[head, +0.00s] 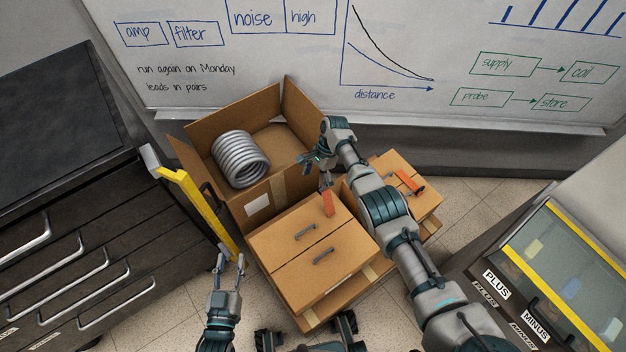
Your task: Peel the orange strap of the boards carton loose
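Two closed brown cartons stand side by side. The near carton (290,270) has an orange strap (328,203) at its upper right edge and two dark handles on top. The right carton (425,208) has another orange strap (410,181) with a dark end, and my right arm partly covers this carton. I cannot read which one is the boards carton. My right gripper (314,170) is open and empty, above the far edge of the near carton, just beyond its strap. My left gripper (230,262) is open and empty, left of the near carton.
An open carton (258,209) with a metal coil (241,159) stands behind the near carton. A yellow-edged trolley frame (200,205) and dark drawer cabinet (75,240) are at left. A glass-topped case (560,265) is at right. A whiteboard (300,60) closes off the back.

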